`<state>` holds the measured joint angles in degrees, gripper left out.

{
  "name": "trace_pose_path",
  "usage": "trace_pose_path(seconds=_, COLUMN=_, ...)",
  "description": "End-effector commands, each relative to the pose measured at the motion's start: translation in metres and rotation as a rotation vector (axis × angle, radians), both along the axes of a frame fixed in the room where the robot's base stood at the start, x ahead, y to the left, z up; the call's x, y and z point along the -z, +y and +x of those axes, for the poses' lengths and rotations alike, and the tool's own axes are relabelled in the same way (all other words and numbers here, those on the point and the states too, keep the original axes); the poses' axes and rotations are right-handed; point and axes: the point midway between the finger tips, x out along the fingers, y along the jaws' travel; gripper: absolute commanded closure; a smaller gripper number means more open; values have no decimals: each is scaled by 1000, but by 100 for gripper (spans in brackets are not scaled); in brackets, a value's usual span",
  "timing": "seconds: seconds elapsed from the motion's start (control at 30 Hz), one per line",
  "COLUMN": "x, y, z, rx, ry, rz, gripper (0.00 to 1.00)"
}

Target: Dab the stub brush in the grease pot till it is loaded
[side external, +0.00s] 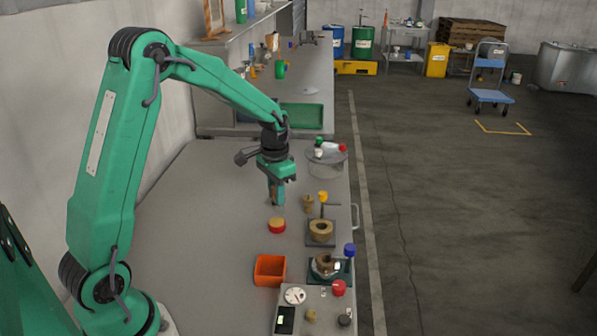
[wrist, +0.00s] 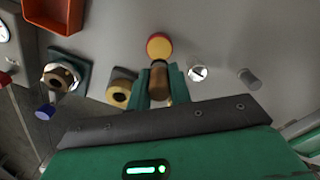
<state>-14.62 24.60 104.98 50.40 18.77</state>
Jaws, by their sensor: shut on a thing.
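My gripper (side external: 277,200) points down over the bench, its green fingers closed. In the wrist view my gripper (wrist: 160,88) is shut on the brown stub brush (wrist: 157,86), which sits between the fingers. The grease pot (side external: 277,225) is a low round pot with a red side and a yellow top. It stands just in front of the gripper in the side view. In the wrist view the pot (wrist: 158,44) lies just beyond the brush's far end. That end overlaps the pot's near edge in the picture; I cannot tell whether they touch. The bristles are not clear.
An orange bin (side external: 269,270) stands nearer the camera. Two ring-shaped brown units, one on a dark plate (side external: 321,231) and one on a teal plate (side external: 327,269), stand along the right edge. A clear basin (side external: 326,166) stands behind. Bench left of the pot is bare.

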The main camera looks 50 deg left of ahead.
Motion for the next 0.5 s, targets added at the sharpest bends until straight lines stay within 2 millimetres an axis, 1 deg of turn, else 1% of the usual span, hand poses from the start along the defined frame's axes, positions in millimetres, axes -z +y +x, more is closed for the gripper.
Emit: trace_pose_path(seconds=0.5, x=39, y=0, z=0, rx=0, ry=2, rz=-1, gripper=100)
